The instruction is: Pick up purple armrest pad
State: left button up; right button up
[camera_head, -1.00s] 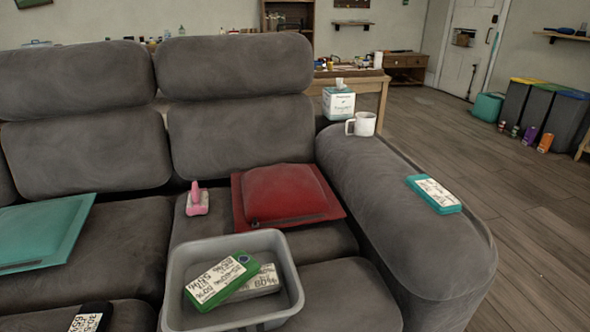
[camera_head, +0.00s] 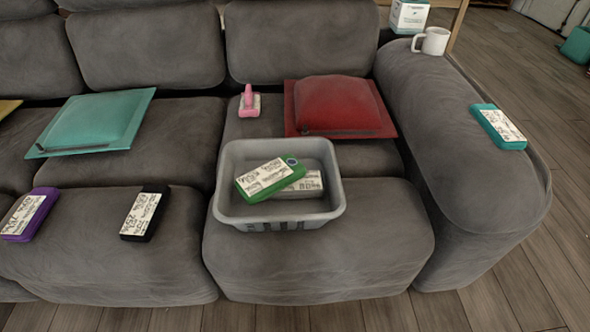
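A purple pad with a white printed label (camera_head: 30,214) lies on the front left seat cushion of the grey sofa, at the left of the head view. Neither of my grippers is in view.
A black labelled pad (camera_head: 145,213) lies right of the purple one. A grey bin (camera_head: 331,198) on the sofa (camera_head: 315,255) holds a green pad (camera_head: 270,178) and a grey one. A teal pad (camera_head: 498,127) and white mug (camera_head: 432,41) sit on the armrest. Teal and red cushions lie behind.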

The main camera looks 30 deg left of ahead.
aim_at(24, 224)
jog(key=u, duration=0.45)
jog(key=j+u, duration=0.1)
jog(key=u, duration=0.75)
jog(key=j+u, duration=0.1)
jog(key=u, duration=0.3)
jog(key=j+u, duration=0.1)
jog(key=u, duration=0.75)
